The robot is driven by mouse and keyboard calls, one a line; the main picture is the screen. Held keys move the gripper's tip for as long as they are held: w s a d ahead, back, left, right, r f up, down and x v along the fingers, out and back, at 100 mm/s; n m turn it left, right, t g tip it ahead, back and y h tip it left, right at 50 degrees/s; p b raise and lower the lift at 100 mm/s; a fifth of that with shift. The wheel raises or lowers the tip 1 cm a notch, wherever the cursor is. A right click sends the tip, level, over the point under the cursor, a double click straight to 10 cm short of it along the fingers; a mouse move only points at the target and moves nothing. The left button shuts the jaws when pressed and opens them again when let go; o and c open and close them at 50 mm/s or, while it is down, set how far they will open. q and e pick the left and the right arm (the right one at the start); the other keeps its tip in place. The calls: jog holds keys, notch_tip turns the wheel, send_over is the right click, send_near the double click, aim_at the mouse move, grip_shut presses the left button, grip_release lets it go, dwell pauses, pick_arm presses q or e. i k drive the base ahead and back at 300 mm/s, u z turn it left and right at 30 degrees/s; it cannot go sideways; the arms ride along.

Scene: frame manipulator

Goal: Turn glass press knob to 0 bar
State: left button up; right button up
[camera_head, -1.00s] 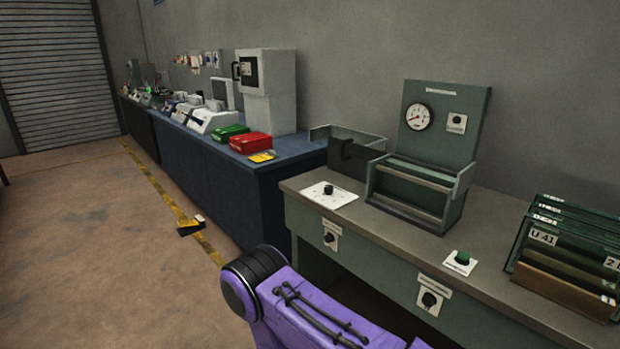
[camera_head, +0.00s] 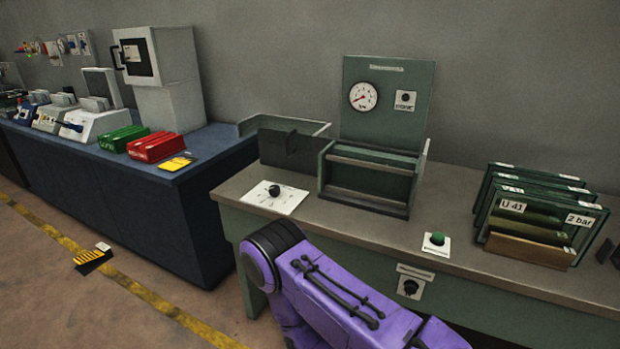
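A green press frame (camera_head: 385,125) stands on the workbench with a round white gauge (camera_head: 363,97) on its upright panel. The gauge has a red needle, but its reading is too small to tell. A small black knob (camera_head: 405,97) sits on a light plate right of the gauge. Another black knob (camera_head: 274,191) is on a white dial plate on the bench top, left of the press. A third black knob (camera_head: 410,287) is on the bench front. I cannot tell which is the glass press knob. Neither gripper is in view.
A purple link of my arm crosses in front of the bench (camera_head: 460,256). A green button (camera_head: 437,239) is on the bench top. A rack of glass panels (camera_head: 540,215) labelled "U 41" and "2 bar" stands at right. A blue bench (camera_head: 130,205) stands at left.

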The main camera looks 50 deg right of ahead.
aim_at(274, 190)
jog(key=z, duration=0.9)
jog(key=i, duration=0.75)
jog(key=z, duration=0.8)
